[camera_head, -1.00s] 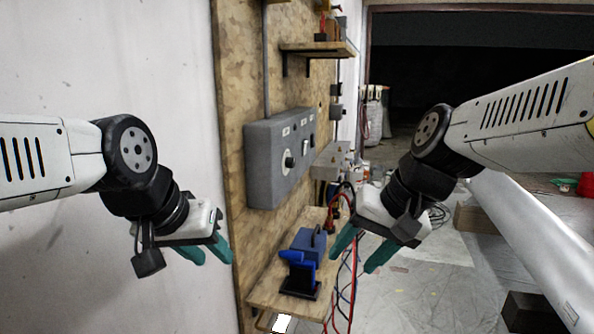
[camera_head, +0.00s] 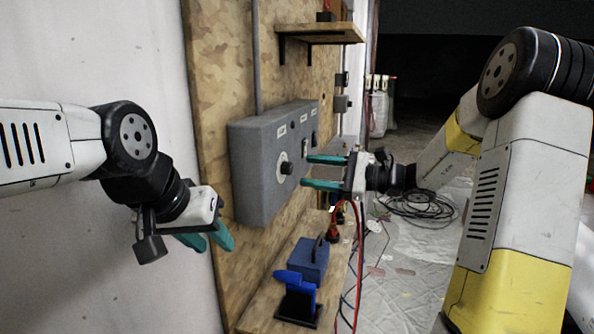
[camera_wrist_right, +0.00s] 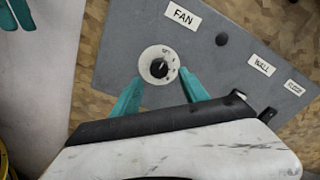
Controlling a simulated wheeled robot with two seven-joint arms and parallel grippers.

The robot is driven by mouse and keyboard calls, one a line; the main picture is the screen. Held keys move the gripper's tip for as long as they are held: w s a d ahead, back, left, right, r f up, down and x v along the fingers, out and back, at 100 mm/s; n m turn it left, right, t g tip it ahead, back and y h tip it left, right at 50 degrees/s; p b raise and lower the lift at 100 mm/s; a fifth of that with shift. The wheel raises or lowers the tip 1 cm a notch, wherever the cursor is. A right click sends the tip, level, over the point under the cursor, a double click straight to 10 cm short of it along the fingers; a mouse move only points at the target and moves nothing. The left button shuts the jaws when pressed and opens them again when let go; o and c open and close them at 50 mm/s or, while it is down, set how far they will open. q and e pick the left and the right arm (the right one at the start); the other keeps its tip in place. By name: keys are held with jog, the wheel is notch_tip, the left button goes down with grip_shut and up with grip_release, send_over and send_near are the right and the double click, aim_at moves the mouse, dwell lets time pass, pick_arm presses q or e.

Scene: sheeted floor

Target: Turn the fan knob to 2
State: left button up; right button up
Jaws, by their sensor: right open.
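The fan knob (camera_head: 287,168) is a black knob on a white round dial on the front of a grey control box (camera_head: 255,180) mounted on the wooden wall panel. In the right wrist view the knob (camera_wrist_right: 159,68) sits below a "FAN" label (camera_wrist_right: 183,16). The dial's small markings are hard to read. My right gripper (camera_head: 308,172) is open, its teal fingers pointing at the dial; in the wrist view the fingertips (camera_wrist_right: 160,80) lie either side of the knob. I cannot tell whether they touch it. My left gripper (camera_head: 208,245) hangs apart from the panel at the left, its two fingers apart and empty.
The box also carries a "WALL" label (camera_wrist_right: 262,65) and other controls to the right. A lower shelf holds a blue box (camera_head: 309,262) and a blue item on a black stand (camera_head: 298,298). Red and dark cables hang beside it. A wooden shelf (camera_head: 322,34) is above.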

aim_at(291, 169)
jog(key=shift+x, duration=2.3)
jog(key=shift+s, duration=0.1)
grip_shut()
